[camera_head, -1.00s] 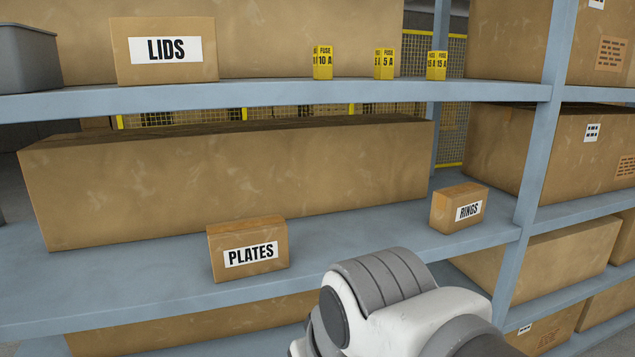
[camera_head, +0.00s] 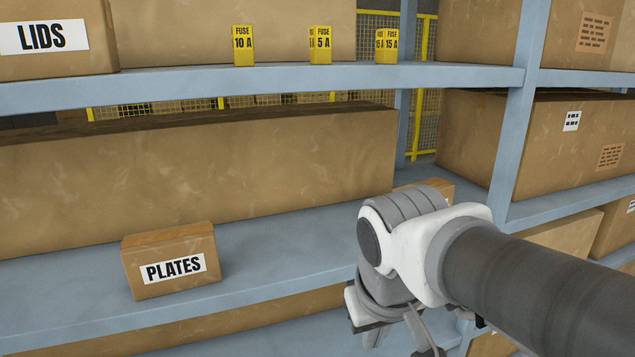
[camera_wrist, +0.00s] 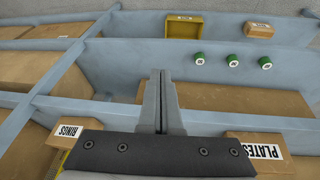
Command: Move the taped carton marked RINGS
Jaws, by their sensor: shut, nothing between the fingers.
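The RINGS carton (camera_head: 443,187) stands on the middle shelf (camera_head: 290,215). In the head view my arm hides most of it and its label; only a brown top corner shows. In the wrist view the carton (camera_wrist: 72,131) is at lower left, its white RINGS label visible and its lower part hidden by my gripper body. My gripper (camera_wrist: 161,75) is shut and empty, its fingers together to the right of the carton and apart from it. In the head view the fingertips cannot be made out.
The PLATES carton (camera_head: 172,262) stands on the same shelf, left of my arm. A long carton (camera_head: 200,180) fills the shelf's back. A blue upright (camera_head: 510,150) stands right of the RINGS carton. The upper shelf (camera_head: 290,80) holds yellow fuse boxes (camera_head: 320,45) and the LIDS carton (camera_head: 60,62).

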